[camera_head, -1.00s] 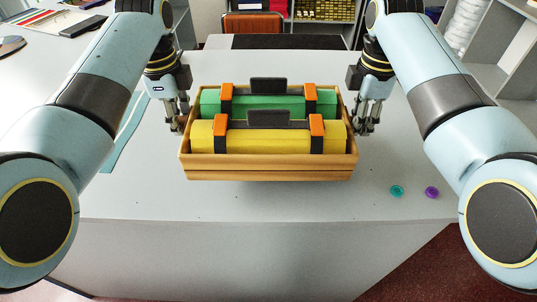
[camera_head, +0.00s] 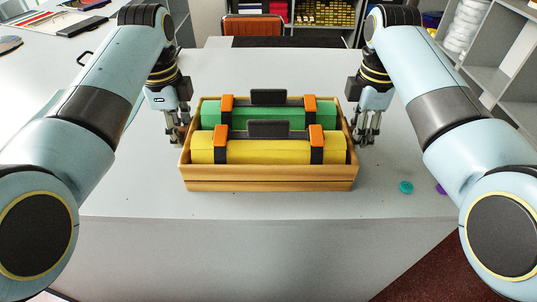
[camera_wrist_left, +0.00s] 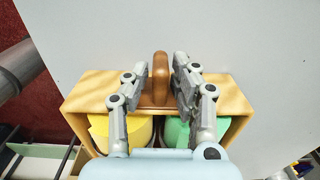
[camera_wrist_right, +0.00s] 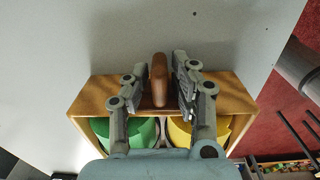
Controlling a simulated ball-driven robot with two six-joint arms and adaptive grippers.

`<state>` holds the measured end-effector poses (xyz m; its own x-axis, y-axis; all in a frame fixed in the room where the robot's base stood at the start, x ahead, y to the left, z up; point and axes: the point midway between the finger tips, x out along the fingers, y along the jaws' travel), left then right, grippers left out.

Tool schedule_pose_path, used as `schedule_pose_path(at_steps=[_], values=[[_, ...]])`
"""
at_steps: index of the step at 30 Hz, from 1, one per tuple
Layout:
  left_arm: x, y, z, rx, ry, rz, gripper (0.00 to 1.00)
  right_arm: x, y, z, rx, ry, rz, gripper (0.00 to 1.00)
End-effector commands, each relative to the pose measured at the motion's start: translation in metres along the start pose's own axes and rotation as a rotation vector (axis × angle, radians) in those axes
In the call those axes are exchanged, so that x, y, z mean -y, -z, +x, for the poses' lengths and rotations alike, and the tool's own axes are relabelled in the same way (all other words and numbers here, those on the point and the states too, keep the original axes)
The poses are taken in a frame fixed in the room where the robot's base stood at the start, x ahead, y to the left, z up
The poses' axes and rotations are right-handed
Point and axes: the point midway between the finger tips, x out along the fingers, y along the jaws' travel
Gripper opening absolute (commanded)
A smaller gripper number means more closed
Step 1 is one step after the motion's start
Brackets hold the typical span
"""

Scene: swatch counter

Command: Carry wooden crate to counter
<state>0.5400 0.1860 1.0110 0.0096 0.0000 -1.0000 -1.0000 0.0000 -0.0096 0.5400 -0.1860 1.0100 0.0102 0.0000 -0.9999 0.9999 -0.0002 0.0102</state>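The wooden crate (camera_head: 268,184) sits level on the grey counter (camera_head: 130,190), near its front edge. It holds a green roll (camera_head: 268,113) behind a yellow roll (camera_head: 268,151), each with orange-and-black straps and a dark tab. My left gripper (camera_head: 178,137) is at the crate's left end. In the left wrist view its fingers stand open on either side of a brown handle (camera_wrist_left: 160,75), with gaps showing. My right gripper (camera_head: 362,140) is at the right end. In the right wrist view its fingers are likewise open around the other brown handle (camera_wrist_right: 159,78).
A teal button (camera_head: 406,187) and a partly hidden purple one (camera_head: 441,188) lie right of the crate. Grey shelving (camera_head: 505,75) stands at the right, and an orange chair (camera_head: 253,26) is behind the counter. Bare counter lies behind the crate.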

Motion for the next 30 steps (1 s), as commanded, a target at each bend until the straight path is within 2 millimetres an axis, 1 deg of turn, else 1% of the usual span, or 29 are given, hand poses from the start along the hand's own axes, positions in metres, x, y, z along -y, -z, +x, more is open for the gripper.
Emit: schedule_pose_path(at_steps=[1, 2, 3, 11, 14, 21, 24, 27, 30], values=[[0.001, 0.000, -0.002, 0.000, 0.001, 0.000, 0.34, 0.000, 0.000, -0.002, 0.000, -0.001, 0.000, 0.34], [0.001, 0.000, -0.002, 0.000, 0.001, 0.000, 0.38, 0.000, 0.000, -0.002, 0.000, -0.001, 0.000, 0.38], [0.000, 0.000, -0.002, 0.000, 0.001, 0.000, 0.39, 0.000, 0.000, -0.002, 0.000, -0.001, 0.000, 0.39], [0.001, 0.000, -0.004, 0.000, 0.002, 0.000, 0.39, 0.000, 0.000, -0.001, 0.000, -0.001, 0.000, 0.39], [0.002, 0.000, -0.014, 0.000, 0.004, 0.000, 0.39, 0.000, 0.000, -0.001, 0.000, -0.001, 0.000, 0.39], [0.001, 0.000, -0.056, 0.000, 0.004, 0.000, 0.39, 0.000, 0.000, -0.001, 0.000, -0.001, 0.000, 0.39], [0.001, 0.000, -0.068, 0.000, 0.004, 0.000, 0.39, 0.000, 0.000, -0.001, 0.000, -0.001, 0.000, 0.39], [0.001, 0.000, -0.075, 0.000, 0.002, 0.000, 0.39, -0.001, 0.000, -0.004, 0.000, -0.002, 0.000, 0.39], [0.001, 0.000, -0.077, 0.000, 0.002, 0.000, 0.39, -0.002, 0.000, -0.017, 0.000, -0.005, 0.000, 0.39]])
